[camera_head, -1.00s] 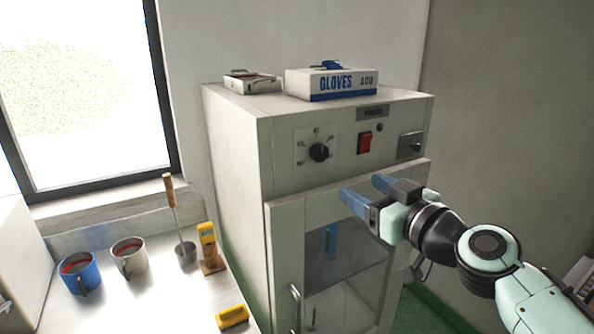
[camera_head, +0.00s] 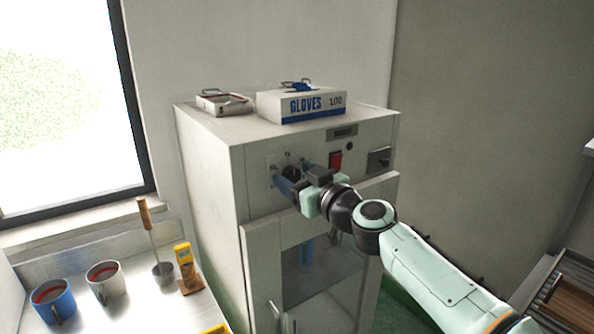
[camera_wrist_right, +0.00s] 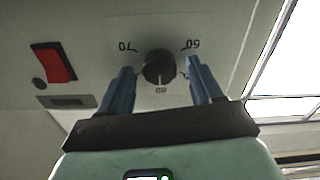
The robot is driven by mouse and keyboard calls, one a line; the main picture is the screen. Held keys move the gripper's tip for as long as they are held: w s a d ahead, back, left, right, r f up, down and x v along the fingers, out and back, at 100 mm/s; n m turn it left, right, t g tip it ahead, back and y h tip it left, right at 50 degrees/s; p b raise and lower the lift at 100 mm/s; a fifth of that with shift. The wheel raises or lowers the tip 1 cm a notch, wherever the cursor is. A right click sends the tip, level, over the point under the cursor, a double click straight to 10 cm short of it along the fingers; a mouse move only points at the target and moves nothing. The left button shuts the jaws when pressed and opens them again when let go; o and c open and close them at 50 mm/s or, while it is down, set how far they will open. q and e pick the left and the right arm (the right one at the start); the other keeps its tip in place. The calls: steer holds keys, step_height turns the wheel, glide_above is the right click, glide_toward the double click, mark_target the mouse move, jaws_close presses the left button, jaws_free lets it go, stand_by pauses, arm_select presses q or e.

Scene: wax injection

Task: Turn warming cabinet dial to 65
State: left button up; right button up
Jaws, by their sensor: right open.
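The black round dial (camera_head: 291,172) is on the upper front panel of the pale warming cabinet (camera_head: 211,165). In the right wrist view the dial (camera_wrist_right: 159,66) shows upside down, between marks that look like 70 and 50. Its white line points at a mark that looks like 60. My right gripper (camera_head: 294,174) is open, with its blue fingers at either side of the dial. The wrist view shows a gap between each finger of the gripper (camera_wrist_right: 160,75) and the knob. My left gripper is not in view.
A red switch (camera_head: 335,160) and a latch plate (camera_head: 379,159) are right of the dial. Mugs (camera_head: 103,282) and a ladle (camera_head: 150,240) stand on the bench at left.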

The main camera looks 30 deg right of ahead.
steer(key=shift+w, duration=0.15)
steer(key=c, duration=1.1)
steer(key=shift+o, duration=0.2)
steer(key=shift+m, duration=0.4)
steer(key=m, duration=0.4)
steer(key=shift+m+b, duration=0.3)
steer(key=shift+m, duration=0.1)
steer(key=m, duration=0.6)
steer(key=shift+d, duration=0.15)
